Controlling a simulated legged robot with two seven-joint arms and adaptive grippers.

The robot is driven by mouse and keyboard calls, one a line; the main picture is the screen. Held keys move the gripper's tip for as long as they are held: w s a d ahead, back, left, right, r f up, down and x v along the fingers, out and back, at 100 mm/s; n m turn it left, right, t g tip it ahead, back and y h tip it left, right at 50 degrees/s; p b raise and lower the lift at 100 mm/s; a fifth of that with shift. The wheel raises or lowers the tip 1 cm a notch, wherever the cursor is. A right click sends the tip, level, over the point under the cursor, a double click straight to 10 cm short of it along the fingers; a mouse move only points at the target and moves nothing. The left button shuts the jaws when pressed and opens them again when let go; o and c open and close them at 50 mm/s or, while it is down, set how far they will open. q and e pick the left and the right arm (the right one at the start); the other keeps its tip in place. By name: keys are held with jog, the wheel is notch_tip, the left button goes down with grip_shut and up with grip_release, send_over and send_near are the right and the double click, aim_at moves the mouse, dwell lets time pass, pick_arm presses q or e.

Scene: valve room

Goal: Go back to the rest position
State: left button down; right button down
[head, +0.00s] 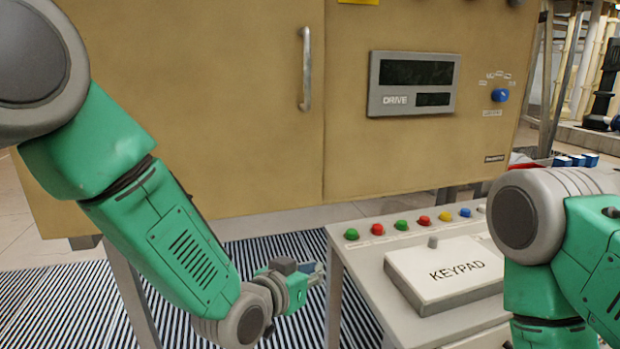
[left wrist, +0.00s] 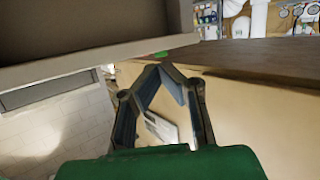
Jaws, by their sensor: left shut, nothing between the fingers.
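My left gripper (head: 309,272) is low in the middle of the head view, over the striped floor and just left of the control desk. Its fingers are small there and partly hidden by its own wrist. In the left wrist view the two dark fingers (left wrist: 162,74) lean together and hold nothing. My left arm comes down from the upper left in front of the tan cabinet. My right arm is bent at the lower right, beside the desk; its gripper is outside the picture.
The tan cabinet (head: 230,120) has a handle (head: 306,70) and a drive panel (head: 388,108). The control desk (head: 360,268) carries a row of coloured buttons and a keypad cover (head: 440,295). Striped floor (head: 60,300) lies open at the lower left.

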pick_arm(q)
jog(key=s+a+f+n+g+y, duration=0.1)
jog(key=s+a+f+g+y, duration=0.1)
jog(key=s+a+f, duration=0.55)
jog(key=s+a+f+n+g+y, duration=0.25)
jog(key=s+a+f, duration=0.25)
jog(key=a+f, duration=0.5)
jog(key=s+a+f+n+g+y, duration=0.1)
jog(key=s+a+f, duration=0.4)
jog(key=s, duration=0.7)
jog(key=s+a+f+n+g+y, duration=0.1)
jog(key=s+a+f+g+y, duration=0.1)
jog(key=s+a+f+g, duration=0.3)
jog(key=s+a+g, duration=0.1)
jog(key=s+a, duration=0.2)
jog(key=s, duration=0.4)
jog(key=shift+y, duration=0.35)
jog(key=shift+w+f, duration=0.1)
jog(key=shift+w, duration=0.1)
